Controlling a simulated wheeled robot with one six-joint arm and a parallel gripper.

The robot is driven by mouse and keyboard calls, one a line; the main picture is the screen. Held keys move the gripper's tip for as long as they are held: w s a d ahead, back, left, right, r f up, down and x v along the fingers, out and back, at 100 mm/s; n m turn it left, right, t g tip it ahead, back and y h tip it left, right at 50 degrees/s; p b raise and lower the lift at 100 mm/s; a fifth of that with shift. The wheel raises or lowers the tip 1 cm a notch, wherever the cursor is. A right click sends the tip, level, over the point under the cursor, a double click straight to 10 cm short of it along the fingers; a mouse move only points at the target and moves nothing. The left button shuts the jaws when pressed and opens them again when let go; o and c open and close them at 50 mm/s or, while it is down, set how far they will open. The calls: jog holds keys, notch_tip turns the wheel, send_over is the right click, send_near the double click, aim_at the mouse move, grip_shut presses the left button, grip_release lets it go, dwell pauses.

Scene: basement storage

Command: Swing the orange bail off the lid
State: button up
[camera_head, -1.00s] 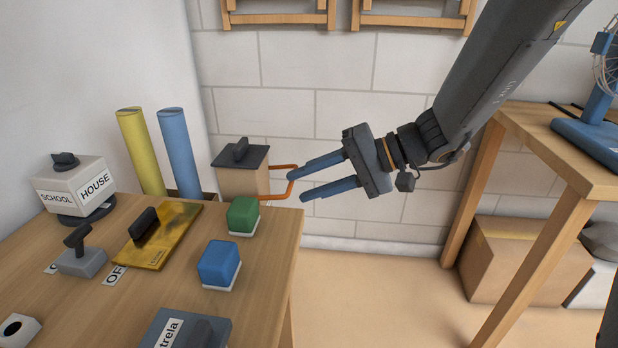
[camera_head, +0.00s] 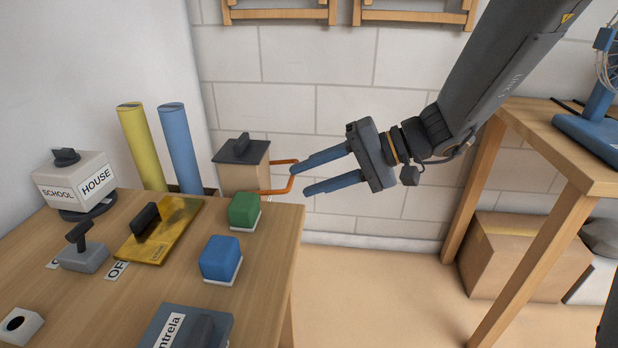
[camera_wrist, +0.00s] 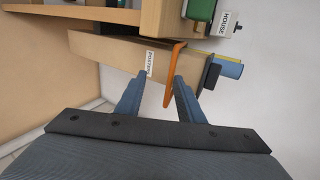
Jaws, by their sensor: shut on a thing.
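A pale wooden box (camera_head: 245,179) with a flat dark lid (camera_head: 236,153) and a black handle stands behind the table's far edge. The orange bail (camera_head: 283,161) sticks out from the box's right side, clear of the lid's top. My gripper (camera_head: 299,179) comes in from the right, its two blue fingers at the bail's outer end. In the wrist view, the bail (camera_wrist: 170,88) passes between the fingertips, close to the right finger. The contact itself is partly hidden by the fingers.
The table (camera_head: 265,285) holds a green block (camera_head: 243,209), a blue block (camera_head: 220,258), a brass plate (camera_head: 172,228) and a labelled block (camera_head: 75,180). Yellow and blue tubes stand behind. A second table (camera_head: 575,165) and cardboard box (camera_head: 525,258) are at right. Floor between is clear.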

jog(key=v, duration=0.7)
jog(key=shift+p, duration=0.45)
jog(key=s+f+n+g+h, duration=0.25)
jog(key=s+h, duration=0.35)
jog(key=s, duration=0.8)
jog(key=s+d+f+n+t+h, duration=0.2)
jog(key=s+d+h, duration=0.2)
jog(key=d+h, duration=0.25)
jog(key=d+r+m+p, duration=0.4)
jog(key=d+r+p, duration=0.6)
jog(key=p, duration=1)
jog(key=shift+s+d+r, duration=0.15)
jog(key=shift+d+r, duration=0.05)
jog(key=shift+r, duration=0.65)
jog(key=shift+o, duration=0.7)
